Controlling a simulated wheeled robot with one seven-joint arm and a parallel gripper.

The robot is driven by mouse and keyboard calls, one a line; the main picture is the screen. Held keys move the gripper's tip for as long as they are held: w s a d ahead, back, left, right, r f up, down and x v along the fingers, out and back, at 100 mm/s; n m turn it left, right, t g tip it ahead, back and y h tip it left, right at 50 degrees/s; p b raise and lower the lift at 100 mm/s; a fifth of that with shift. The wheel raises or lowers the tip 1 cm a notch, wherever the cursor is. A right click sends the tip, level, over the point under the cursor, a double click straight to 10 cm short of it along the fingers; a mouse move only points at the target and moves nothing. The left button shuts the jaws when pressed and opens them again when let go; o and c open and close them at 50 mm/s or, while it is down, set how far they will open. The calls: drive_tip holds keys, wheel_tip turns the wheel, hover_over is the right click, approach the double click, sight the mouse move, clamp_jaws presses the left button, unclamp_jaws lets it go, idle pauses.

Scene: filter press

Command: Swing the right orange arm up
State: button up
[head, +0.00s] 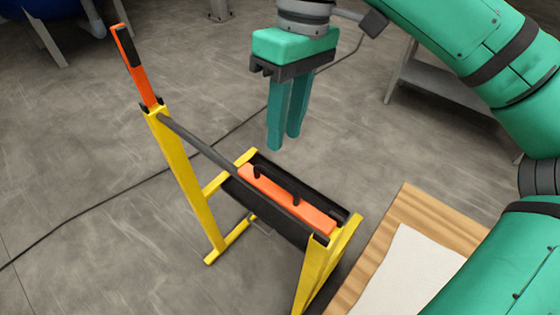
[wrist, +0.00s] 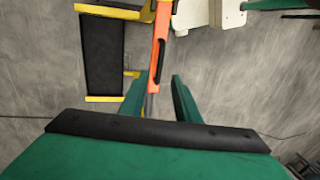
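A yellow-framed filter press (head: 188,185) stands on the floor with a black trough (head: 262,165) in it. The left orange arm (head: 135,68) stands upright at the far left post, with a black grip at its top. The right orange arm (head: 315,217) lies down along the press beside the trough, its dark handle facing up. It also shows in the wrist view (wrist: 157,70), beyond and between my fingers. My gripper (head: 285,140) points down above the press, apart from the arm. Its two fingers (wrist: 157,82) are parted with nothing held.
A wooden table with a white sheet (head: 410,265) stands at the lower right, close to the press's near end. A dark cable (head: 75,222) runs over the grey floor behind the press. A metal stand (head: 420,80) is at the back right.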

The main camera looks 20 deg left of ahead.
sight(277, 178)
drive_tip(key=f, duration=0.3)
drive_tip(key=s+f, duration=0.1)
drive_tip(key=f, duration=0.5)
drive_tip(key=shift+s+a, duration=0.3)
drive_tip(key=shift+s, duration=0.05)
clamp_jaws()
